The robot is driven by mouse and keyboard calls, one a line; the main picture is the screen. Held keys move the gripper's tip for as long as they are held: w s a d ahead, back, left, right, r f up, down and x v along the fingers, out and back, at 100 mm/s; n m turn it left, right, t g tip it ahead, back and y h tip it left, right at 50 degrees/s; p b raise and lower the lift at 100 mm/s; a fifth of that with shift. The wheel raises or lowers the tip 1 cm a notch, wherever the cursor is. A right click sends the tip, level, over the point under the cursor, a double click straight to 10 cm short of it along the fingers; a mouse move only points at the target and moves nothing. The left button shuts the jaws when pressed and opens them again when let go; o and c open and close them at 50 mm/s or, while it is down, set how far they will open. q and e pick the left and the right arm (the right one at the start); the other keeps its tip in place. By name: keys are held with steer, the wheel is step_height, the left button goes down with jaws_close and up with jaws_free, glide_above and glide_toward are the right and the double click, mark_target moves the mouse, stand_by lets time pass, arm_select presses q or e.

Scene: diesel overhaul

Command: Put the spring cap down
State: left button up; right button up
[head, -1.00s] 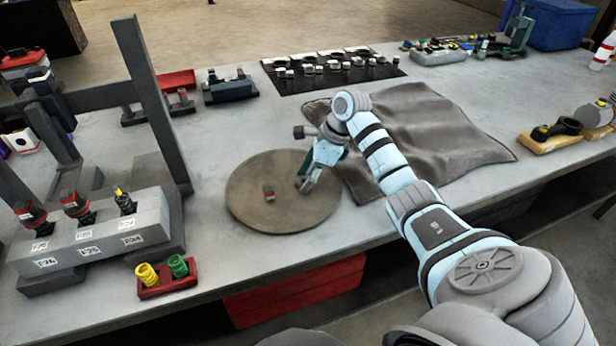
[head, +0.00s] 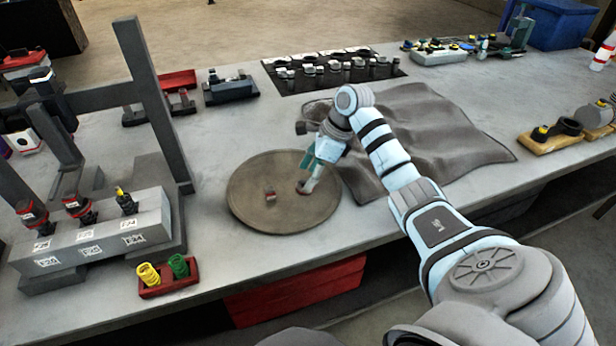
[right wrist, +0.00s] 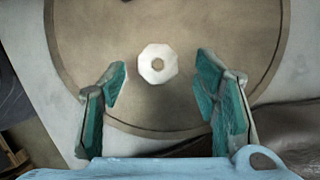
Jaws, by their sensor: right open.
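The spring cap (right wrist: 158,63), a pale octagonal piece with a round hole, lies flat on the round brown board (right wrist: 95,35) in the right wrist view. My right gripper (right wrist: 160,85) is open, its teal-padded fingers on either side and apart from the cap. In the head view the right gripper (head: 304,186) is low over the right half of the round board (head: 250,215). There the cap is mostly hidden by the fingertips. My left gripper is not in view.
A small red and grey piece (head: 270,195) lies left on the board. A grey cloth (head: 440,130) lies to the right. A grey injector block (head: 110,235) and a red tray with springs (head: 168,284) stand left. A black mat with several parts (head: 330,70) lies behind.

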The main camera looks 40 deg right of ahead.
steer(key=v, duration=1.1)
steer(key=shift+a+f, duration=0.1)
steer(key=shift+f, duration=0.05)
